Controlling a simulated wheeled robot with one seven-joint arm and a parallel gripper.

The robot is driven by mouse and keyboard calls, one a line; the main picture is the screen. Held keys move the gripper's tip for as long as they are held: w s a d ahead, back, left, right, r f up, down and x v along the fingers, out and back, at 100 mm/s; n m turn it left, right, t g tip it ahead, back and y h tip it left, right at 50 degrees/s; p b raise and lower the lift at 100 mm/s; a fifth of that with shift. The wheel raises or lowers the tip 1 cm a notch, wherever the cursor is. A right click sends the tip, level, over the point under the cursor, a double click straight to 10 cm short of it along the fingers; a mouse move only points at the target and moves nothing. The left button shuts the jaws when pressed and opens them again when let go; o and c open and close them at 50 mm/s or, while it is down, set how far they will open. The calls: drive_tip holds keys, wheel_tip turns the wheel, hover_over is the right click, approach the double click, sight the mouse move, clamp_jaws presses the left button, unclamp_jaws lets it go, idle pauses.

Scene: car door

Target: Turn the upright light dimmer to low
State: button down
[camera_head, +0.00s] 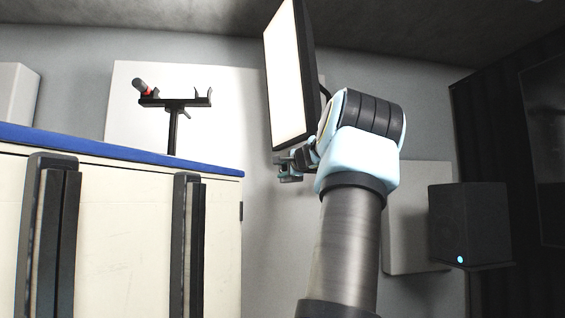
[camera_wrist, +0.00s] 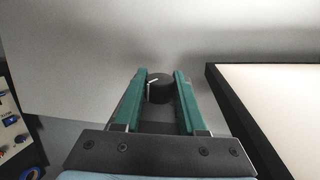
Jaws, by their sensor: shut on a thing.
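The upright light (camera_head: 287,75) is a tall, lit white panel in a black frame, and its edge also shows at the right of the wrist view (camera_wrist: 285,95). The dimmer (camera_wrist: 160,90) is a round black knob with a white pointer line, which points to the left in the wrist view. My gripper (camera_wrist: 160,78) has its two teal fingers on either side of the knob, shut on it. In the head view my gripper (camera_head: 289,167) is at the lower end of the light, and the knob cannot be made out there.
A white cabinet with a blue top (camera_head: 125,152) and black handles stands at the left. A black stand (camera_head: 174,102) is behind it. A black speaker (camera_head: 468,222) is at the right. A panel with blue knobs (camera_wrist: 12,125) shows at the left of the wrist view.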

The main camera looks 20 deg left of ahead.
drive_tip(key=shift+a+r+g+h+p, duration=0.1)
drive_tip(key=shift+r+g+h+p, duration=0.35)
drive_tip(key=shift+p, duration=1.9)
drive_tip(key=shift+f+g+h+p, duration=0.25)
drive_tip(key=shift+f+h+p, duration=0.15)
drive_tip(key=shift+p, duration=0.2)
drive_tip(key=shift+f, duration=0.1)
drive_tip(key=shift+c, duration=2.4)
unclamp_jaws()
drive_tip(key=b+v, duration=0.6)
drive_tip(key=v, duration=0.5)
